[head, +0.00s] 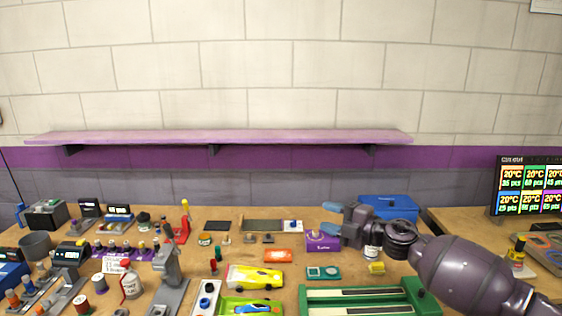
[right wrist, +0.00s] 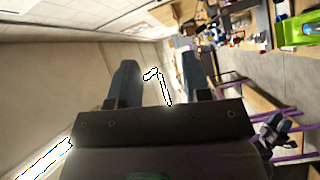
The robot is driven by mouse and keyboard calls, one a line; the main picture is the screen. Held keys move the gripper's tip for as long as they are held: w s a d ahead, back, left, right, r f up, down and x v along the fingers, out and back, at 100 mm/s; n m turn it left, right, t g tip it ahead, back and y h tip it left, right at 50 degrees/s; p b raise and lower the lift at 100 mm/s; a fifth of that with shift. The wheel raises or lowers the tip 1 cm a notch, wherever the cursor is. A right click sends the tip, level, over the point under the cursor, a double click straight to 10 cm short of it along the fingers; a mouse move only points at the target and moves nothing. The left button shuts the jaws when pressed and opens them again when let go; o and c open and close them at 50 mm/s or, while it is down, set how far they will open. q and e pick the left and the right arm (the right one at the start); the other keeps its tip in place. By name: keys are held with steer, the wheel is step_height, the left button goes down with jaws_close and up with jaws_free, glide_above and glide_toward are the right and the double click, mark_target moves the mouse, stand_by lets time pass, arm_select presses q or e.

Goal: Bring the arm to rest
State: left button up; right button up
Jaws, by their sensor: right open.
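My right gripper (head: 332,222) shows at the right of the head view, with its arm coming in from the lower right. Its two blue fingertips are apart, pointing left, above the back right part of the workbench (head: 215,262). In the right wrist view the two blue fingers of the right gripper (right wrist: 158,85) stand well apart with nothing between them. The arm partly hides the items behind it. My left gripper is not in the head view.
Yellow (head: 255,277) and blue (head: 252,308) slot cars, a green-framed track piece (head: 312,300), a purple box (head: 322,241) and a blue box (head: 390,205) crowd the bench. A purple shelf (head: 215,136) hangs above. A display (head: 528,187) stands at right.

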steer(key=s+d+f+m+h, duration=0.5)
steer(key=s+f+m, duration=0.3)
steer(key=s+f, duration=0.2)
steer(key=s+d+f+m+t+h, duration=0.1)
steer(key=s+d+f+m+h, duration=0.3)
steer(key=s+f+m, duration=0.5)
steer(key=s+d+f+m+h, duration=0.5)
steer(key=s+f+m, duration=0.3)
steer(key=s+f, duration=0.5)
steer(key=s+d, duration=0.1)
steer(key=s, duration=0.4)
steer(key=shift+s+d+m+h, duration=0.15)
steer(key=shift+d+m+h, duration=0.15)
steer(key=shift+d, duration=0.05)
steer(key=shift+r, duration=0.1)
